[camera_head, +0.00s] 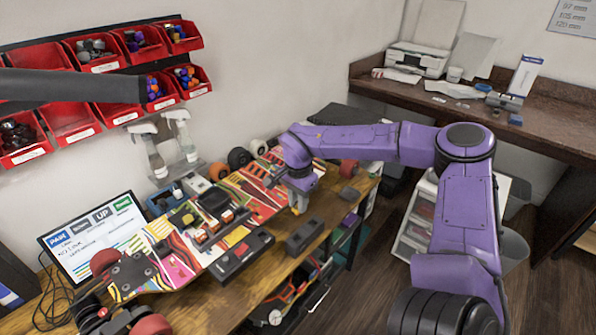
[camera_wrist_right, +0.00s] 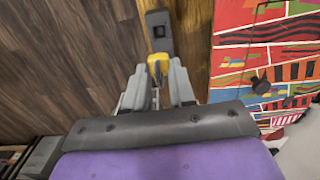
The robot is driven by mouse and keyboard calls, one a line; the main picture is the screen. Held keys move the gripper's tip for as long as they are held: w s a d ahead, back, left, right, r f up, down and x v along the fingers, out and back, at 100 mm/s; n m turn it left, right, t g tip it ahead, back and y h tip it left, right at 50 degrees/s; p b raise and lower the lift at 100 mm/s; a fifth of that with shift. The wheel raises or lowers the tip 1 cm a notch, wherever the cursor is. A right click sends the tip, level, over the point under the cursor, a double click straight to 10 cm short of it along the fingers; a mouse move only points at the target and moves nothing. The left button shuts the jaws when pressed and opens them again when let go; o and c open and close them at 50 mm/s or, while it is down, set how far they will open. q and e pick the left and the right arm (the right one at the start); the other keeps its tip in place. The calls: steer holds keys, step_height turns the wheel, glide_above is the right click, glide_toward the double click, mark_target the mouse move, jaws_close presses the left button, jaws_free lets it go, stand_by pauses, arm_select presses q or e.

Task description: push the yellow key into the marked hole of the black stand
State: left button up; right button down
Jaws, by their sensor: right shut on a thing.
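My right gripper (camera_wrist_right: 157,82) is shut on the yellow key (camera_wrist_right: 157,63), which sticks out past the fingertips in the right wrist view. The black stand (camera_wrist_right: 159,40), a long dark block with a dark square hole near its far end, lies just beyond the key in that view. In the head view, my right gripper (camera_head: 298,205) points down over the table, behind and slightly left of the black stand (camera_head: 306,236). The key is too small there to make out. I cannot tell from the wrist view how high the key is above the stand.
A colourful board (camera_head: 258,195) lies along the wooden table (camera_head: 325,210). A second dark block (camera_head: 242,254) and a small dark block (camera_head: 348,195) are near the front edge. A screen (camera_head: 95,235) and spray bottles (camera_head: 150,155) stand at the left, below red bins (camera_head: 72,122).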

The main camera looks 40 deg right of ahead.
steer(key=shift+f+b, duration=2.4)
steer(key=shift+f, duration=1.95)
steer(key=shift+f+b, duration=0.35)
steer(key=shift+f, duration=0.35)
steer(key=shift+r+p, duration=0.1)
steer(key=shift+p, duration=0.2)
steer(key=shift+f, duration=0.45)
steer(key=shift+f, duration=0.15)
steer(key=shift+f+b, duration=0.3)
steer(key=shift+f, duration=0.2)
